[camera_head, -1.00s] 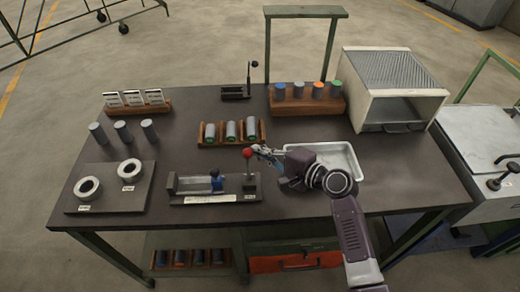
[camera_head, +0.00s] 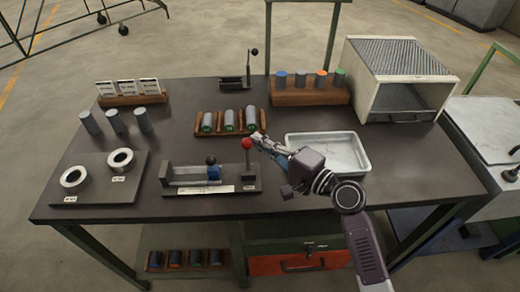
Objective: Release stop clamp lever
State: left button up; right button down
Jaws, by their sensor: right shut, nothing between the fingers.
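A stop fixture (camera_head: 172,179) lies near the front edge of the table in the head view, with a metal channel, a blue stop block (camera_head: 214,173) and a white label strip. At its right end the clamp lever stands about upright with a red ball knob (camera_head: 247,143). My right gripper (camera_head: 260,139) reaches in from the right, its fingertips close beside the knob. It is shut with nothing between its fingers. I cannot tell whether it touches the knob. My left gripper is not in view.
A white tray (camera_head: 358,167) lies just right of my right gripper. A wooden rack (camera_head: 199,133) with several cylinders sits behind the fixture. A ring plate (camera_head: 98,192) is at left. A mesh-topped box (camera_head: 357,92) stands at back right.

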aim_at(250, 147)
jog(key=shift+n+t, duration=0.3)
jog(key=shift+n, duration=0.1)
jog(key=s+b, duration=0.1)
jog(key=s, duration=0.3)
jog(key=shift+s+a, duration=0.1)
jog(key=shift+s, duration=0.1)
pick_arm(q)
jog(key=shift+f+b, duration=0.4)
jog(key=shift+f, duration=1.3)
pick_arm(e)
jog(key=shift+s+f, duration=0.2)
jog(key=shift+s, duration=0.4)
jog(key=shift+s+f, duration=0.15)
jog(key=shift+s, duration=0.4)
jog(key=shift+f, duration=0.1)
